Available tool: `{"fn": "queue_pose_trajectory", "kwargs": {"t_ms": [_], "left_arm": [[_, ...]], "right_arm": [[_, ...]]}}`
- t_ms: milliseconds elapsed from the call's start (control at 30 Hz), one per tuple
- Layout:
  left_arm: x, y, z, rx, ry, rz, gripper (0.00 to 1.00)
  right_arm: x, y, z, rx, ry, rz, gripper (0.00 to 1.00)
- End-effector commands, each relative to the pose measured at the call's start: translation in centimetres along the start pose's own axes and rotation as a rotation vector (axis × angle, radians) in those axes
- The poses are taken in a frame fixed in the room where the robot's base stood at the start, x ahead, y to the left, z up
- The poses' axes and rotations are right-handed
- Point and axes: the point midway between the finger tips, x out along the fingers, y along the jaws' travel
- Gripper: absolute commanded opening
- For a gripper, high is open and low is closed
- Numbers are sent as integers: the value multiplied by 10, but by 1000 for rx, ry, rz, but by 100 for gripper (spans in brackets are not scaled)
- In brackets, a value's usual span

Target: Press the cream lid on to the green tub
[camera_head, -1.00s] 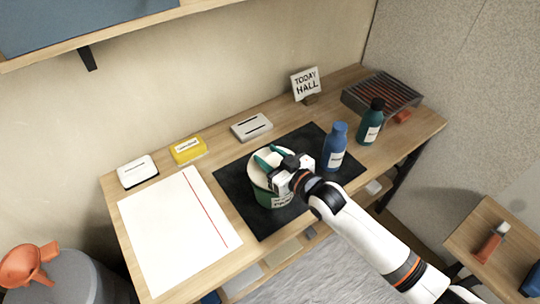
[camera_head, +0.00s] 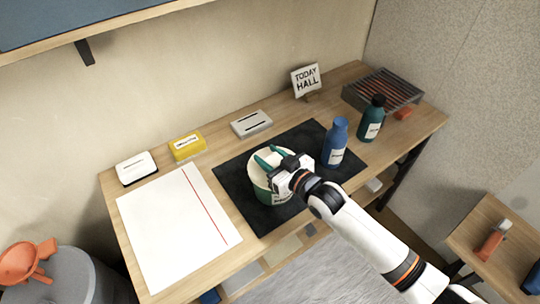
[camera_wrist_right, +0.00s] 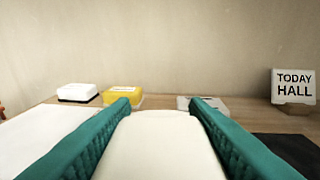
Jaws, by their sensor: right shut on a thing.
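The green tub (camera_head: 264,194) stands on the black mat (camera_head: 235,190) on the wooden desk. The cream lid (camera_head: 259,172) is at the tub's top; whether it is seated or slightly above the rim I cannot tell. My right gripper (camera_head: 267,156) reaches over the tub from the right, its teal fingers shut on the lid. In the right wrist view, the cream lid (camera_wrist_right: 160,145) fills the space between the two fingers, and the tub is hidden. The gripper body covers the lid's right side. My left gripper is not in view.
A blue bottle (camera_head: 335,145) and a dark green bottle (camera_head: 370,120) stand right of the tub. A white sheet (camera_head: 170,230) lies to the left. White, yellow (camera_head: 187,147) and grey boxes line the back, with a sign (camera_head: 306,80) and a slatted rack (camera_head: 385,90).

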Motion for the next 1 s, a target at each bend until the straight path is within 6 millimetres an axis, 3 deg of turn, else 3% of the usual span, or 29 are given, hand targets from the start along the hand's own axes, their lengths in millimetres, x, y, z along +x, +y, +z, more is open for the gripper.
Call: {"fn": "queue_pose_trajectory", "kwargs": {"t_ms": [267,300,467,767,1000], "left_arm": [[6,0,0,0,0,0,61],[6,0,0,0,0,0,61],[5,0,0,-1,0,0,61],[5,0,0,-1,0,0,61],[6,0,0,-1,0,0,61]], "right_arm": [[1,0,-8,0,0,0,19],[1,0,-8,0,-1,0,43],[1,0,-7,0,-1,0,67],[-1,0,-8,0,0,0,67],[-35,0,-9,0,2,0,67]]}}
